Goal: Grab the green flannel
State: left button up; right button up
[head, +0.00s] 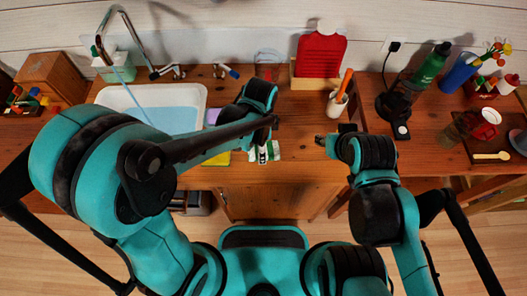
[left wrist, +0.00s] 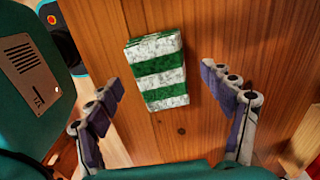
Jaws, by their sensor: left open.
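The green flannel (left wrist: 158,72) is a folded cloth with green and white stripes, lying flat on the wooden counter. In the head view part of it (head: 264,153) shows near the counter's front edge, just below my left arm's end. In the left wrist view my left gripper (left wrist: 163,84) is open, with one finger on each side of the flannel and apart from it. Nothing is between the fingertips but the view of the cloth. My right gripper (head: 322,140) is over the counter to the right of the flannel; its fingers are too small to read.
A white sink basin (head: 185,97) is at the left, with a yellow item (head: 218,159) near its front. A dark appliance (head: 393,105) and bottles are at the right.

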pick_arm(q)
notch_tip(320, 180, down, 2)
jog(key=shift+r, duration=0.1)
jog(key=c, duration=1.1)
jog(key=shift+r, duration=0.15)
